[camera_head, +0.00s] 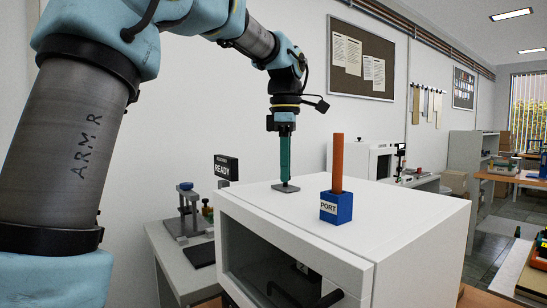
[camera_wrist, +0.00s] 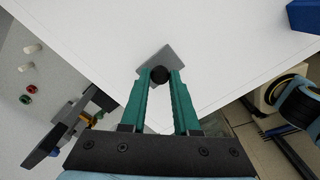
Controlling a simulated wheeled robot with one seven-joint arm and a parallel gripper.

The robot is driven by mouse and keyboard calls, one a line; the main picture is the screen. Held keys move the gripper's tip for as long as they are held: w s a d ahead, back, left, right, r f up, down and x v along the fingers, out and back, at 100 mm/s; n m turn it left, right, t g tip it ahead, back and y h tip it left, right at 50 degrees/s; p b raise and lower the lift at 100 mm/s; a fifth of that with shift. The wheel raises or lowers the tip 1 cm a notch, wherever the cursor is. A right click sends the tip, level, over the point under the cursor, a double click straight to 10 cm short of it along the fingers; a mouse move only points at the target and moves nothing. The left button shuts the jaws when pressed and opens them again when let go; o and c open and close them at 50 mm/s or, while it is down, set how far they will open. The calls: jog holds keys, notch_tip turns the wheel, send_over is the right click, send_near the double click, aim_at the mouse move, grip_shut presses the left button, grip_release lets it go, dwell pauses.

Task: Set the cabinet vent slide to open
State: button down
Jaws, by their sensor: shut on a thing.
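The white cabinet (camera_head: 400,222) stands in front of me with a dark window in its front. On its top lies a small grey slide plate (camera_head: 292,189) with a round black knob (camera_wrist: 159,75). The plate also shows in the wrist view (camera_wrist: 152,60), lying at an angle. My gripper (camera_head: 286,181) points straight down onto the plate, with its green fingers (camera_wrist: 160,78) shut on the knob, one on each side. In the head view the fingers hide the knob. I see no open or closed marking beside the slide.
A blue block (camera_head: 336,210) labelled PORT, with an upright orange-brown bar (camera_head: 337,160), stands on the cabinet top right of my gripper. A small press (camera_head: 188,215) and a sign reading READY (camera_head: 226,168) are at the left. The rest of the cabinet top is clear.

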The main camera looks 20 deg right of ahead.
jog(key=shift+w+d+r, duration=0.1)
jog(key=shift+d, duration=0.2)
jog(key=c, duration=0.7)
grip_release()
jog(key=shift+o, duration=0.2)
notch_tip(320, 180, up, 11)
jog(key=shift+f, duration=0.2)
